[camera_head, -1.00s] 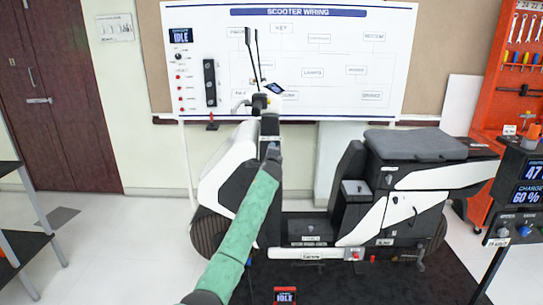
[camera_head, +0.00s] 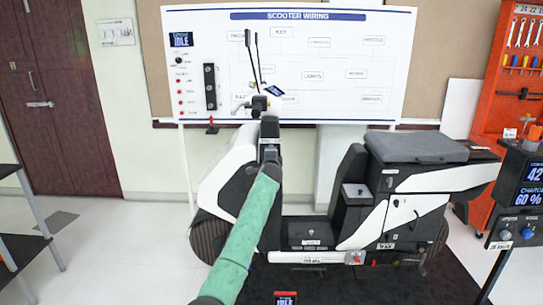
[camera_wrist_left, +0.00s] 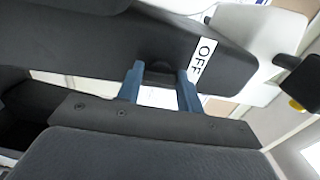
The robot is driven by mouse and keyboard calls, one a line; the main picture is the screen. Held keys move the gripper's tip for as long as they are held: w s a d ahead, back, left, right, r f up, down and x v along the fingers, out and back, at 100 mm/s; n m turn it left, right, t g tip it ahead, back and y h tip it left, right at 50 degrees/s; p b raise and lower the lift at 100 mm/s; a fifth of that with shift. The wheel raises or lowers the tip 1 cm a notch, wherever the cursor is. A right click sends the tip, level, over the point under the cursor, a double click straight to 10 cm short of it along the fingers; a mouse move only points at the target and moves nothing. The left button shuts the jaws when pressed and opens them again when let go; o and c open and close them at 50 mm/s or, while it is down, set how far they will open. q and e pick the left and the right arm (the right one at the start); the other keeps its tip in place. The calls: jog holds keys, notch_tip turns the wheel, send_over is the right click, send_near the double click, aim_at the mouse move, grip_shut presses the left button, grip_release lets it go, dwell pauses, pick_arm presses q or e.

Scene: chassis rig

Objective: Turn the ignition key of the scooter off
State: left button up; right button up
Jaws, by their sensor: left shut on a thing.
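The white-and-black scooter (camera_head: 225,180) stands side-on on a dark mat. My left arm, in a green sleeve, reaches up to its front column, where my left gripper (camera_head: 270,152) is small and partly hidden in the head view. In the left wrist view, my left gripper (camera_wrist_left: 160,88) has its two blue-grey fingers on either side of a small dark rounded key (camera_wrist_left: 160,72) on the black panel, and is shut on it. A white OFF label (camera_wrist_left: 203,60) is beside the right finger. The key's exact angle is hard to tell. My right gripper is not in view.
Handlebar and mirrors (camera_head: 258,100) rise above the gripper. A wiring board (camera_head: 320,55) stands behind the scooter. A display stand (camera_head: 522,190) is at the right, and a black shelf (camera_head: 25,250) at the left.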

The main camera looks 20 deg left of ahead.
pick_arm(q)
jog(key=o, duration=1)
jog(key=shift+f, duration=0.1)
jog(key=shift+s, duration=0.1)
jog(key=b+v, duration=0.1)
jog(key=v, duration=0.6)
jog(key=shift+s+d, duration=0.1)
jog(key=shift+s, duration=0.2)
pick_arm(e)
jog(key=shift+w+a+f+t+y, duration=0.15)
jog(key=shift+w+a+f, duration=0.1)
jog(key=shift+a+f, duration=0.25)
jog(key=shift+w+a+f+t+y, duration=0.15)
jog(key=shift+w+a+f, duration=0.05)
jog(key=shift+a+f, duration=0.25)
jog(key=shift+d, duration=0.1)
